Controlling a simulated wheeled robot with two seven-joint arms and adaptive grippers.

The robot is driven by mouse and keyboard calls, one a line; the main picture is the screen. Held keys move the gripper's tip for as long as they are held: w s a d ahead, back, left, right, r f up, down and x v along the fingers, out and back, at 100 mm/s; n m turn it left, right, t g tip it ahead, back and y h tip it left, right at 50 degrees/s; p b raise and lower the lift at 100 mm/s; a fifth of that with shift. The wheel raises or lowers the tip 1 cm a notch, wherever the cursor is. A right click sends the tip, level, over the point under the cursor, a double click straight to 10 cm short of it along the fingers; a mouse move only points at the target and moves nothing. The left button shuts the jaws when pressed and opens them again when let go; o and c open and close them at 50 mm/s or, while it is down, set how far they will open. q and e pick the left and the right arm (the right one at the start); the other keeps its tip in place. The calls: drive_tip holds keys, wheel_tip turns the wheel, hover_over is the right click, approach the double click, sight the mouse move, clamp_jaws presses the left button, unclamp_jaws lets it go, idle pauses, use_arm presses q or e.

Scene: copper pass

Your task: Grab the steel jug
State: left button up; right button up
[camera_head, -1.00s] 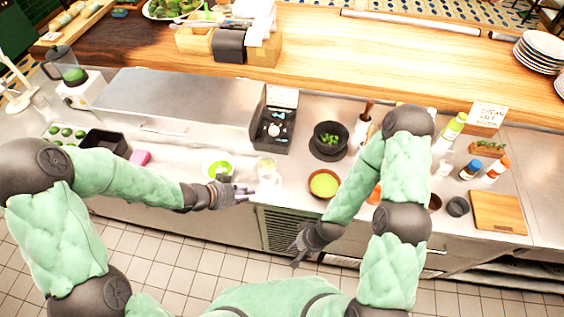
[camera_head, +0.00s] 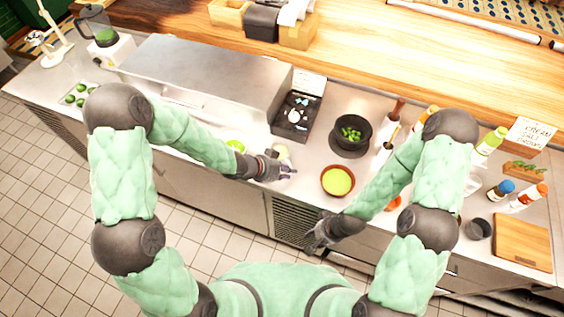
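I cannot clearly pick out a steel jug. A small pale vessel (camera_head: 281,151) stands on the steel counter just behind my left gripper and is partly hidden by it; I cannot tell whether it is the jug. My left gripper (camera_head: 288,171) is over the counter's front part, close to this vessel, with its fingers apart and nothing seen between them. My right gripper (camera_head: 313,243) hangs in front of the counter, low and empty-looking; its finger opening is too small to judge.
A brown bowl of green sauce (camera_head: 338,181) stands right of my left gripper. Behind it are a dark bowl of green pieces (camera_head: 352,132) and a black tray (camera_head: 298,116). A large steel box (camera_head: 210,75) fills the counter's back left. Bottles (camera_head: 490,142) and a cutting board (camera_head: 522,243) are at right.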

use_arm(q)
drive_tip(key=x, duration=0.3)
drive_tip(key=shift+b, duration=0.3)
drive_tip(key=shift+c, duration=0.4)
clamp_jaws()
drive_tip(key=shift+r, duration=0.25)
